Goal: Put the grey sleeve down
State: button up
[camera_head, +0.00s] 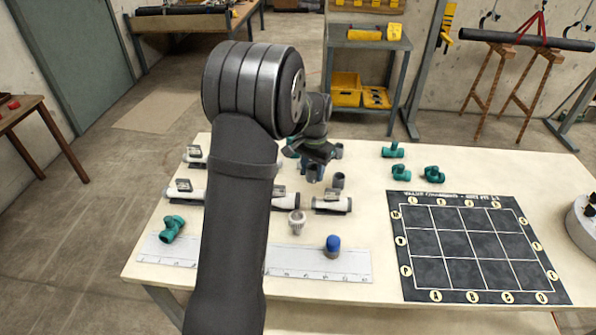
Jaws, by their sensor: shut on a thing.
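My gripper (314,160) is over the far middle of the workbench, partly hidden by my own arm. It points down and is shut on a grey sleeve (314,174), a short dark grey cylinder just below the fingers. I cannot tell whether the held sleeve touches the table. A similar grey sleeve (339,181) stands upright on the table just right of it. Another small grey piece (338,150) shows right behind the gripper.
White pipe pieces (331,205) in holders, a ribbed white fitting (297,222), a blue-capped piece (333,246) and a ruler strip (320,264) lie in front. Green fittings (433,174) lie right, beyond a dark grid mat (468,244). Table between sleeves and mat is clear.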

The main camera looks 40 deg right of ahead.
jog(key=shift+s+d+r, duration=0.2)
jog(key=shift+s+r, duration=0.55)
jog(key=shift+s, duration=0.2)
jog(key=w+a+r+m, duration=0.3)
jog(key=w+a+r, duration=0.4)
jog(key=w+r, duration=0.3)
jog(key=w+a+f, duration=0.1)
jog(key=w+f, duration=0.1)
jog(key=w, duration=0.1)
jog(key=w+a+f, duration=0.2)
jog(key=w, duration=0.1)
jog(key=w+a+f, duration=0.2)
jog(key=w, duration=0.1)
jog(key=shift+w+f, duration=0.1)
jog(key=shift+w, duration=0.3)
jog(key=shift+w+a+f, duration=0.1)
jog(key=shift+w+f, duration=0.2)
jog(key=shift+w, duration=0.05)
jog(key=shift+f, duration=1.9)
jog(key=shift+f, duration=0.15)
jog(key=o, duration=0.9)
jog(key=shift+o, duration=0.2)
